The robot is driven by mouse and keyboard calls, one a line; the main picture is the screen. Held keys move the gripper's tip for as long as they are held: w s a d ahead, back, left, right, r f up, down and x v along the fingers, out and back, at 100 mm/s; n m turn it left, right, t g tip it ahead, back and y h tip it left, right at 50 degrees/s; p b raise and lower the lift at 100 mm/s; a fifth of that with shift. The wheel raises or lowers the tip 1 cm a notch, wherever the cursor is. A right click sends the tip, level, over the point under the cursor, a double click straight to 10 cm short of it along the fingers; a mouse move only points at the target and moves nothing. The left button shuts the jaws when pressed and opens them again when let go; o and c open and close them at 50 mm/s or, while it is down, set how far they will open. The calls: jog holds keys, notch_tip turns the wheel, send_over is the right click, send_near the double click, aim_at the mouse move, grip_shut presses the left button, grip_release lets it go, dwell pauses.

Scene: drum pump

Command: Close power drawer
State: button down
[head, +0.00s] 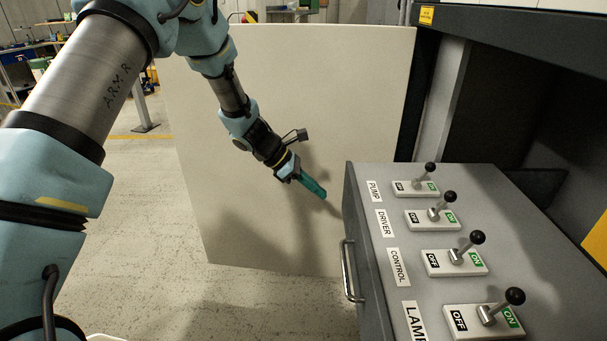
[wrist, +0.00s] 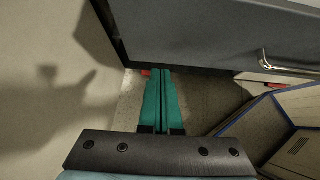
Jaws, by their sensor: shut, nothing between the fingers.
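The power drawer (head: 362,265) is a grey box pulled out of the dark cabinet at the right of the head view. Its top carries several lever switches labelled PUMP, DRIVER, CONTROL and LAMP, all leaning toward ON. A metal handle (head: 348,270) is on its front face. In the wrist view the drawer front (wrist: 215,35) and handle (wrist: 285,66) show at the upper right. My gripper (head: 322,194) is shut and empty, with teal fingers, left of the drawer's far front corner and apart from the handle. Its fingers also show together in the wrist view (wrist: 161,74).
A large pale panel (head: 290,90), seemingly an open cabinet door, stands behind my gripper. The dark cabinet (head: 510,60) overhangs the drawer. Open floor (head: 270,300) lies left of the drawer. A blue-edged panel (wrist: 245,115) shows at the lower right of the wrist view.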

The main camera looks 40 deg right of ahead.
aim_at(346, 200)
jog(key=shift+s+d+f+p, duration=0.2)
jog(key=shift+s+d+p, duration=0.2)
jog(key=shift+s+d, duration=0.4)
jog(key=shift+s+d+f+p, duration=0.15)
jog(key=shift+s+d+p, duration=0.35)
jog(key=shift+d, duration=0.5)
jog(key=shift+s+d, duration=0.1)
jog(key=shift+s, duration=0.1)
jog(key=s+d, duration=0.5)
jog(key=d, duration=0.1)
jog(key=s+d, duration=0.4)
jog(key=d, duration=0.2)
jog(key=s+d, duration=0.5)
jog(key=d, duration=0.2)
jog(key=shift+s+d+p, duration=0.1)
jog(key=shift+s+p, duration=0.2)
jog(key=shift+s, duration=0.05)
jog(key=shift+s+d+r, duration=0.1)
jog(key=shift+d, duration=0.05)
jog(key=shift+s, duration=0.2)
jog(key=shift+w, duration=0.1)
